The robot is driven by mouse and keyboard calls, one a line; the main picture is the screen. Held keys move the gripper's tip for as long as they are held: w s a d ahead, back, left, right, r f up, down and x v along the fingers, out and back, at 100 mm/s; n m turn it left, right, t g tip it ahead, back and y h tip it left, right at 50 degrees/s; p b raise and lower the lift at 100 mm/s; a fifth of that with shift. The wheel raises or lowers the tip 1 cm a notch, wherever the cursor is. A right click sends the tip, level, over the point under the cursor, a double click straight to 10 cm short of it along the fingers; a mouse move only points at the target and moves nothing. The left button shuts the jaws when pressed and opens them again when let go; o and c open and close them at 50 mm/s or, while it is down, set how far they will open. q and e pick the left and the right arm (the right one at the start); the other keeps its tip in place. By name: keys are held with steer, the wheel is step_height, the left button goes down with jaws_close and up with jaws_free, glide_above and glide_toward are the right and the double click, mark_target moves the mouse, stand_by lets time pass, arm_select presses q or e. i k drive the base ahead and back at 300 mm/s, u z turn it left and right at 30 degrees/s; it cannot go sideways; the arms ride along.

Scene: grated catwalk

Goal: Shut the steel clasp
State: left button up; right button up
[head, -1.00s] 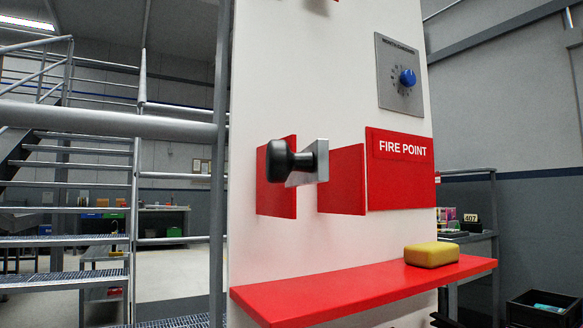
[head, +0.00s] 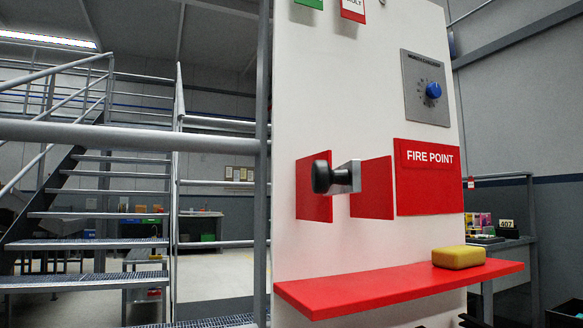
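The steel clasp (head: 347,178) stands out from the white panel (head: 378,90), between two red plates, the left one (head: 309,192) and the right one (head: 371,188). A black rounded knob (head: 321,177) sits on its near end. The clasp sticks out toward me and to the left; how it meets the panel behind is hidden. Neither of my grippers is in view, and nothing touches the clasp.
A red shelf (head: 370,289) juts out below the clasp, with a yellow sponge-like block (head: 458,257) on it. A red FIRE POINT sign (head: 428,178) and a blue dial (head: 433,90) are to the right. A grey rail (head: 130,134) and stairs (head: 110,210) are at left.

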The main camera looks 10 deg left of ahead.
mark_target(345, 179)
steer(key=u, duration=1.6)
steer(key=k, duration=0.1)
steer(key=z, duration=2.35)
steer(key=i, duration=0.4)
steer(key=u, duration=1.15)
